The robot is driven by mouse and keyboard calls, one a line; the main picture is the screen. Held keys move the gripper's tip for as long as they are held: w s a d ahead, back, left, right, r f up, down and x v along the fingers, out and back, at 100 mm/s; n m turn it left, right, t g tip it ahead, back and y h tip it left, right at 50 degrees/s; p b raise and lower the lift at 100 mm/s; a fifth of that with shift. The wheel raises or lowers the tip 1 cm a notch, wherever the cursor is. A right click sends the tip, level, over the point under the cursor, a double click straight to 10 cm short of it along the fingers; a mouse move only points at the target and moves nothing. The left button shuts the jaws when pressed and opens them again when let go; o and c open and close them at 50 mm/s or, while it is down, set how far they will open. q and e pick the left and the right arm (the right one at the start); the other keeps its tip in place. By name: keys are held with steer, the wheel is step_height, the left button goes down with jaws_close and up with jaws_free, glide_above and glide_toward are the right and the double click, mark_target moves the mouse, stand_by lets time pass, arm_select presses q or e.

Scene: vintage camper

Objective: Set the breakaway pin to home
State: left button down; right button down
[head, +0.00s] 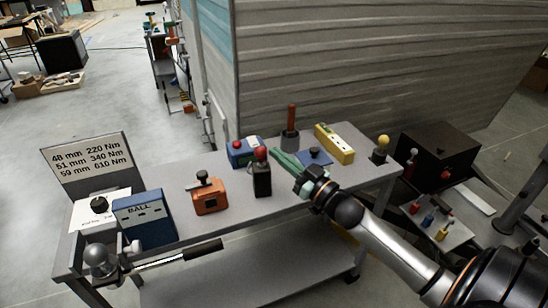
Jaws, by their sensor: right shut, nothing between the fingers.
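My right gripper (275,154) has green fingers and is shut and empty. It reaches over the grey workbench (222,225) from the right, its tips just right of a small black box (262,182) with a red knob (261,154) on top. The tips look close to the knob; I cannot tell whether they touch. This box may be the breakaway switch and the knob its pin, but no label is readable. A blue box (246,153) with another red knob (236,145) stands behind it. My left gripper is out of view.
On the bench, an orange box (211,198), a blue BALL box (145,220) and a white box (90,213) stand left. A yellow level (334,143), a red-handled tool (291,118) and a yellow-knobbed piece (382,142) stand behind and right. The camper wall (380,60) rises behind.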

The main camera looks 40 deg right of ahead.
mark_target(265, 155)
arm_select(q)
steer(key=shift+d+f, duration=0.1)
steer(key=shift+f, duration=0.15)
arm_select(e)
steer(key=shift+w+a+f, duration=0.2)
steer(key=shift+w+f, duration=0.55)
steer(key=shift+w, duration=0.3)
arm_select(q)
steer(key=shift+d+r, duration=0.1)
arm_select(e)
steer(key=shift+w+f+b, duration=0.25)
steer(key=shift+f+b, duration=0.2)
steer(key=shift+f, duration=0.35)
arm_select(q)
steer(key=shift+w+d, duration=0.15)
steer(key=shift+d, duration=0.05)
arm_select(e)
steer(key=shift+r, duration=0.1)
